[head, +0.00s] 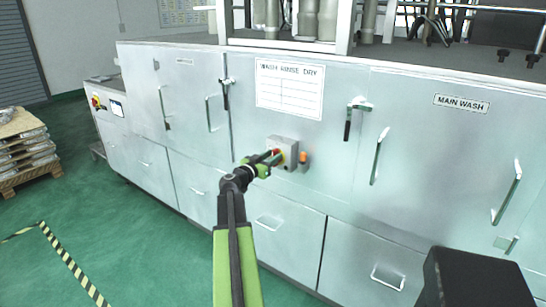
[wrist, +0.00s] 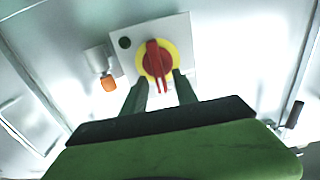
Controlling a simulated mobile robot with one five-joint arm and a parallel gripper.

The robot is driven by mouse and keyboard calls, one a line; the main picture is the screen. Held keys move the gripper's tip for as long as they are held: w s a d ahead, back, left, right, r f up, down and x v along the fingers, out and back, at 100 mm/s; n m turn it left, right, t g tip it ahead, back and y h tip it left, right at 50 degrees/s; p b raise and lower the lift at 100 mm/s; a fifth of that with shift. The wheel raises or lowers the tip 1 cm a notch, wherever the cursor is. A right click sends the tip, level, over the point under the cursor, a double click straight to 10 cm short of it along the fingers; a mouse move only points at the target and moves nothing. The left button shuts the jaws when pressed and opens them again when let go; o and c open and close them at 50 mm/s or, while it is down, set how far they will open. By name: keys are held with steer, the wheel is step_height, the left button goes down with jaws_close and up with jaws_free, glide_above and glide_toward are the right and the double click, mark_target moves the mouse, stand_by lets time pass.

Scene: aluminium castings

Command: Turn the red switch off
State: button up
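The red switch (wrist: 157,58) is a rotary knob with a raised handle on a yellow ring. In the wrist view its handle stands nearly upright in the picture, tilted slightly. It sits on a pale grey box (wrist: 181,31) with a dark round spot at its upper left. In the head view the box (head: 289,148) is on the cabinet front, and the red switch (head: 277,152) is partly hidden by my gripper (head: 266,164). In the wrist view my gripper (wrist: 160,77) is open, its two green fingers on either side of the handle's lower end. I cannot tell whether they touch it.
An orange-ended fitting (wrist: 109,83) sits beside the box. The metal cabinet (head: 345,185) has protruding handles, including a black-gripped latch (head: 348,124). A pallet with stacked sacks (head: 24,150) stands at the left. Green floor (head: 130,235) is open at the lower left.

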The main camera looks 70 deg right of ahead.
steer(key=shift+s+d, duration=0.1)
steer(key=shift+d, duration=0.15)
jaws_close()
